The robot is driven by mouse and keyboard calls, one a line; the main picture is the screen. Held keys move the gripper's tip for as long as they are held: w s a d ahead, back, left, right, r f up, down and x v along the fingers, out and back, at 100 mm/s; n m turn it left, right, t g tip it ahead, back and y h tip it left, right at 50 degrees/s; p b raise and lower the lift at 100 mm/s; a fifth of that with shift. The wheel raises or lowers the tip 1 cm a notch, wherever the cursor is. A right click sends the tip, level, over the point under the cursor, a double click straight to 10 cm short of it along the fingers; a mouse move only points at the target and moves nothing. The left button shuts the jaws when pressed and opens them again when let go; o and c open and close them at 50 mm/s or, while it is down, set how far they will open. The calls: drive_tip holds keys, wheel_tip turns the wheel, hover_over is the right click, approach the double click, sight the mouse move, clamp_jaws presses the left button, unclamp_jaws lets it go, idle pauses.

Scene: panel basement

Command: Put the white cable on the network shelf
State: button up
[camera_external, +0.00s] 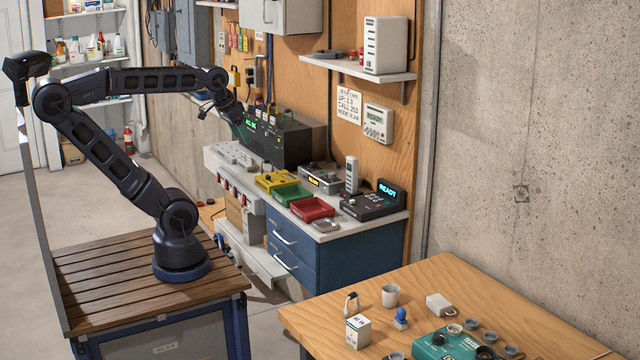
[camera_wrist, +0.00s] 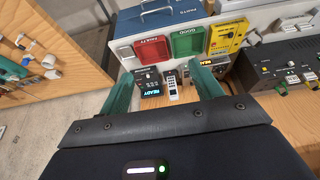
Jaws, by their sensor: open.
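I cannot pick out a white cable for certain in either view; a small white looped item with a dark end (camera_external: 352,303) lies on the wooden table, too small to identify. The likely network shelf (camera_external: 345,67) is the white wall shelf on the wood panel, holding a tall white router-like box (camera_external: 385,46). My gripper (camera_external: 243,132) is in front of the black unit on the workbench, well left of the shelf. In the wrist view its two teal fingers (camera_wrist: 163,88) are wide apart, with nothing held between them.
The workbench carries a yellow box (camera_external: 277,180), green bin (camera_external: 293,195), red bin (camera_external: 312,208), white handset (camera_external: 352,175) and black READY device (camera_external: 372,201). A black unit (camera_external: 285,139) stands near my gripper. The wooden table (camera_external: 450,283) holds a teal tester (camera_external: 440,343) and small parts.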

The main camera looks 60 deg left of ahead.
drive_tip(key=w+d+f+n, duration=0.1)
drive_tip(key=w+d+f, duration=0.5)
drive_tip(key=w+d, duration=0.25)
wheel_tip(320, 180, up, 6)
drive_tip(key=n+h, duration=1.8)
drive_tip(key=n, duration=0.2)
hover_over(358, 301)
drive_tip(key=s+a, duration=0.3)
drive_tip(key=shift+g, duration=0.3)
wheel_tip(358, 301, down, 34)
drive_tip(key=shift+w+d+r, duration=0.1)
drive_tip(key=shift+d+r, duration=0.05)
drive_tip(key=shift+r, duration=0.05)
drive_tip(key=shift+f, duration=0.3)
drive_tip(key=shift+d, duration=0.15)
drive_tip(key=shift+x, duration=2.35)
drive_tip(key=shift+w, duration=0.1)
